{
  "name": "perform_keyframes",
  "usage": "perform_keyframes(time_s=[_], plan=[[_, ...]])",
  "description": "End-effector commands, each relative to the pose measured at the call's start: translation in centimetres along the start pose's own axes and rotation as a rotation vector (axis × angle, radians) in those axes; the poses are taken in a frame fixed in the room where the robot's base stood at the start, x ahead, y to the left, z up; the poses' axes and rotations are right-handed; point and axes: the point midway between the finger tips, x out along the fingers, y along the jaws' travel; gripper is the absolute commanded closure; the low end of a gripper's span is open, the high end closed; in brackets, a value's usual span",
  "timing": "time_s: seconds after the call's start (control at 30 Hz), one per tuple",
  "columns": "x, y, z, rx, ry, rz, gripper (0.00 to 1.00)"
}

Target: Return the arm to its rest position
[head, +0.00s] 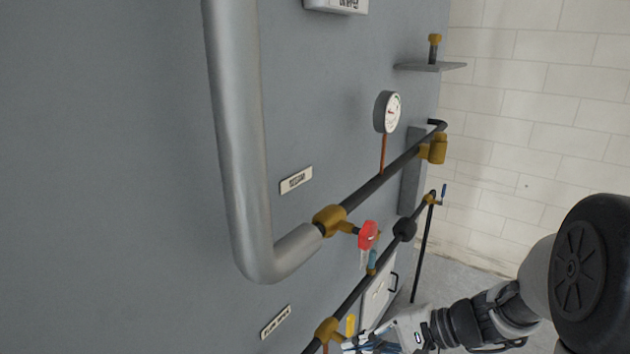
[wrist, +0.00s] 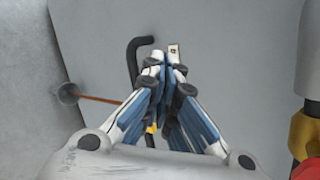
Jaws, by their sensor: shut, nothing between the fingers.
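My arm reaches in from the right side of the head view, and its end is low in the picture. My gripper (head: 352,345) is close to the lower pipe and a brass fitting there, partly cut off by the bottom edge. I cannot tell whether it touches them. In the wrist view my gripper (wrist: 166,62) has its blue and white fingers together, with nothing between them. Behind the fingers is a light grey panel with a black handle (wrist: 134,58). The panel (head: 378,292) also shows in the head view.
A red valve handle (head: 368,235) and brass valve (head: 330,221) sit on the upper pipe above my gripper. A gauge (head: 387,112) and a thick grey pipe (head: 238,130) stand out from the grey wall. Open floor (head: 465,270) lies right of the machine.

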Motion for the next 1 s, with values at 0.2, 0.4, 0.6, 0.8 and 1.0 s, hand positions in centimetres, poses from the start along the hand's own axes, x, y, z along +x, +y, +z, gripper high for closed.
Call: perform_keyframes(time_s=[0.2, 0.4, 0.6, 0.8, 1.0], plan=[[-2.4, 2.1, 8.6, -0.303, 0.044, 0.307, 1.00], [-6.1, 5.2, 13.0, -0.577, 0.164, 0.554, 1.00], [-10.4, 7.3, 14.8, -0.829, 0.342, 0.737, 1.00], [-13.2, 7.9, 15.2, -0.973, 0.475, 0.824, 1.00], [-13.9, 8.0, 15.1, -1.004, 0.510, 0.845, 1.00]])
